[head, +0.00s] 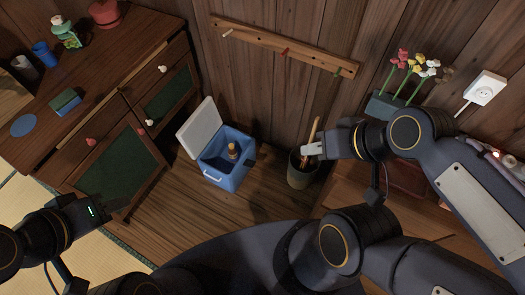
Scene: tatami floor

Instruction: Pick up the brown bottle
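The brown bottle (233,150) stands inside an open blue cooler box (226,180), near its right inner side. Its top shows and its lower part is hidden in the box. The cooler's white lid (200,129) is tipped back to the left. My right gripper (309,150) is to the right of the cooler, above a dark bin, and apart from the bottle. Its pale fingertips point left, but their gap is unclear. My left gripper (98,210) is at the lower left, far from the bottle; its fingers are hard to make out.
A wooden cabinet (105,85) bearing a blue cup (45,54) and other items stands at the left. The dark bin (302,176) holds a wooden stick. A flower planter (385,106) is at the right. Wooden floor is clear left of the cooler.

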